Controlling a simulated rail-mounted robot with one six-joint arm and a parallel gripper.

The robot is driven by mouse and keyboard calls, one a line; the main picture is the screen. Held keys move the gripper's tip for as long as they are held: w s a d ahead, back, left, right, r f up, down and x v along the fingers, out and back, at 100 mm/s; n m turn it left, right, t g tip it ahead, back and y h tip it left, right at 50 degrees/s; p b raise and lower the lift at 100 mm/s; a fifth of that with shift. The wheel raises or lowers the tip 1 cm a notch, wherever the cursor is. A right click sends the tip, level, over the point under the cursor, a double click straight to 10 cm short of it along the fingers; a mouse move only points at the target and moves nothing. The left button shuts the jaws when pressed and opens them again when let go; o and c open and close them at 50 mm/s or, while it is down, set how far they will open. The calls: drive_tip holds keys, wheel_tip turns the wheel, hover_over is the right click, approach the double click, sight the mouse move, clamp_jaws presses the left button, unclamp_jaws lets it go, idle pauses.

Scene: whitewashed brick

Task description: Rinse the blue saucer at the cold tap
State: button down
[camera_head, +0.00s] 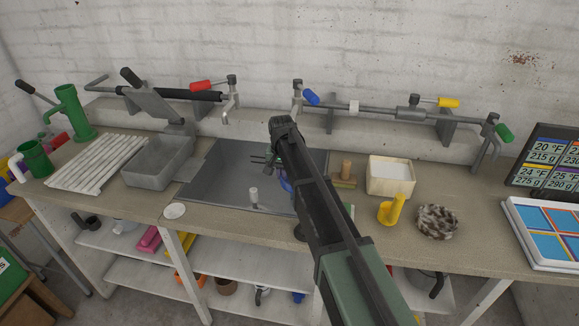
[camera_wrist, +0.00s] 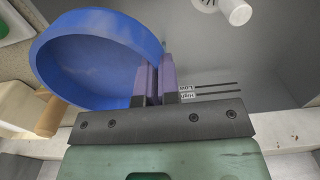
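The blue saucer (camera_wrist: 95,60) fills the upper left of the wrist view, looking like a shallow round dish with a raised rim. My gripper (camera_wrist: 155,75) has its two purple fingers close together on the saucer's right rim. In the head view my gripper (camera_head: 274,160) is over the right part of the grey sink (camera_head: 225,165), and only a sliver of the saucer (camera_head: 286,185) shows beside my arm. A tap with a blue handle (camera_head: 312,97) is on the wall pipe behind; its outlet is partly hidden by my arm. A red-handled tap (camera_head: 201,86) is further left.
A white upright cylinder (camera_head: 254,196) stands in the sink. A grey tub (camera_head: 158,162) and white slatted rack (camera_head: 97,162) are left. A brush (camera_head: 346,175), cream box (camera_head: 390,177), yellow object (camera_head: 392,210) and brown scrubber (camera_head: 437,221) are right. A white disc (camera_head: 174,211) lies at the front.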

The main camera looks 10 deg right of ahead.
drive_tip(key=s+r+p, duration=0.4)
drive_tip(key=s, duration=0.1)
drive_tip(key=shift+d, duration=0.2)
idle(0.7)
